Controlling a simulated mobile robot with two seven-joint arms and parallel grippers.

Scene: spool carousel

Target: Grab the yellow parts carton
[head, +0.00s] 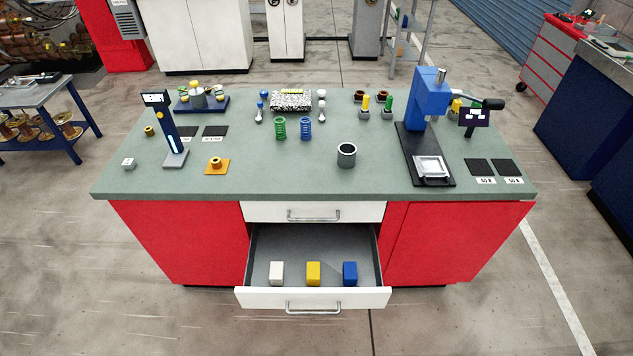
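The yellow parts carton (313,273) stands upright in the open lower drawer (262,298) of the workbench. It is between a white carton (276,273) on its left and a blue carton (349,273) on its right, with gaps between them. Neither of my grippers shows in the head view.
The upper drawer (345,212) is shut above the open one. The bench top (265,185) holds a blue press (429,98), a dark cup (346,154), green and blue springs and a stand (167,130). The floor in front is clear.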

